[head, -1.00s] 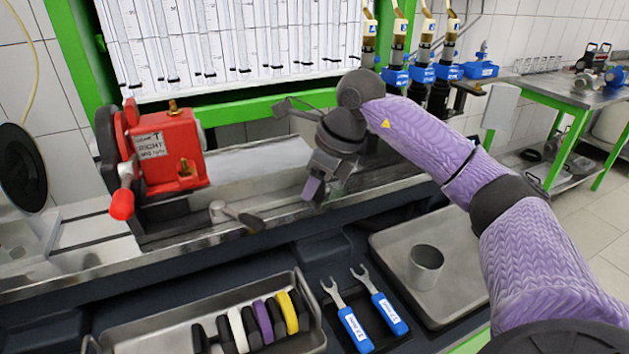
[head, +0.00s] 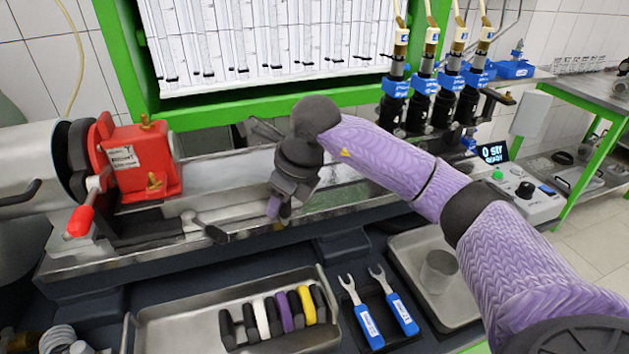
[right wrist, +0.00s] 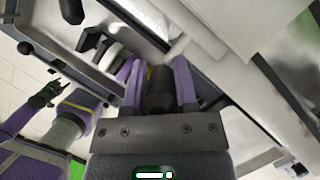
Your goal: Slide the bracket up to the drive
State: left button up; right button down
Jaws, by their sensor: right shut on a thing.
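The red pump (head: 135,165) stands on its dark bracket (head: 150,229) on the rail at left in the head view. The pump's dark wheel is close against the black face of the grey drive (head: 28,155); I cannot tell whether they touch. My right gripper (head: 279,208) is right of the bracket, low over the rail. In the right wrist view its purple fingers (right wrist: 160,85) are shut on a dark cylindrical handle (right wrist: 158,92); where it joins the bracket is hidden. A dark claw-like shape (right wrist: 45,95), perhaps my left gripper, shows small in the right wrist view.
A lever (head: 205,228) sticks out beside the bracket. A tray (head: 170,325) of coloured rings, two blue-handled forks (head: 367,325) and a metal tray (head: 405,255) with a cup lie in front. The rail right of my gripper looks clear.

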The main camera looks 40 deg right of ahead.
jog(key=shift+w+a, duration=0.1)
jog(key=shift+a, duration=0.2)
jog(key=shift+c, duration=2)
grip_release()
jog(key=p+v, duration=0.2)
jog(key=v, duration=0.8)
jog(key=shift+d+f, duration=0.1)
